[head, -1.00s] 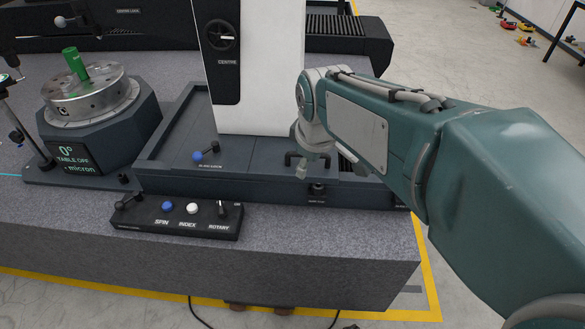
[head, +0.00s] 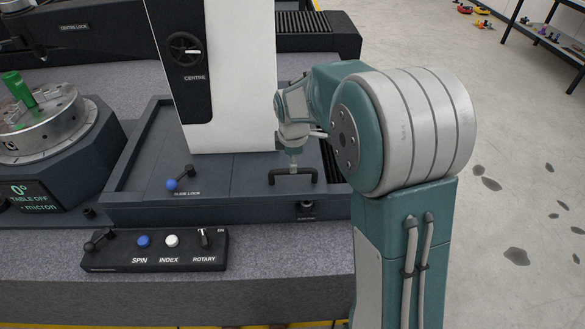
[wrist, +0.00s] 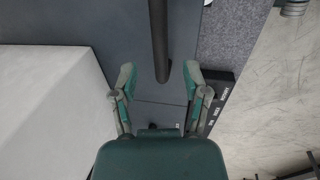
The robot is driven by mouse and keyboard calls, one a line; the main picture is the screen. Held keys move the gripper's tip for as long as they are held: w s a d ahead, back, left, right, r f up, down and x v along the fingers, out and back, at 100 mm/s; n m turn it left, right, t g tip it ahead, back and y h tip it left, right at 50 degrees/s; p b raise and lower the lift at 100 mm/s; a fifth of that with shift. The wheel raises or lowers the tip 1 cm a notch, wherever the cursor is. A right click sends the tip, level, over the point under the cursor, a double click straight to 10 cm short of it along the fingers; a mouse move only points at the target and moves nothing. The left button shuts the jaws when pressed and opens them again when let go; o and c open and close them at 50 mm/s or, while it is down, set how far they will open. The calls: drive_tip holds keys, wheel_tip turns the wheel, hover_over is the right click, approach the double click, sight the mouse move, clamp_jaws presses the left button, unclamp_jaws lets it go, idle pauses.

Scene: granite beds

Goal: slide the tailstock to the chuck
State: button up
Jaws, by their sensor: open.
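The tailstock (head: 230,80) is a tall white column with a black front panel and a centre handwheel (head: 185,50). It stands on a dark grey slide bed (head: 235,180). A black bar handle (head: 293,183) is on the slide at its right. My gripper (head: 293,160) points down just above this handle. In the wrist view my gripper (wrist: 160,78) is open, with the end of a dark bar (wrist: 160,40) between its fingertips. I cannot tell whether they touch. The round metal chuck (head: 40,125), with a green cylinder (head: 20,90) on it, is at the left.
A slide lock lever with a blue knob (head: 172,185) stands on the slide left of the handle. A control box (head: 155,250) with spin, index and rotary controls lies on the granite (head: 290,265) in front. A rack (head: 545,35) stands at the far right.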

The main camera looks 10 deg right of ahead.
drive_tip(key=f, duration=0.3)
drive_tip(key=shift+w+f, duration=0.4)
drive_tip(key=shift+d+f, duration=0.1)
drive_tip(key=shift+f, duration=0.2)
clamp_jaws()
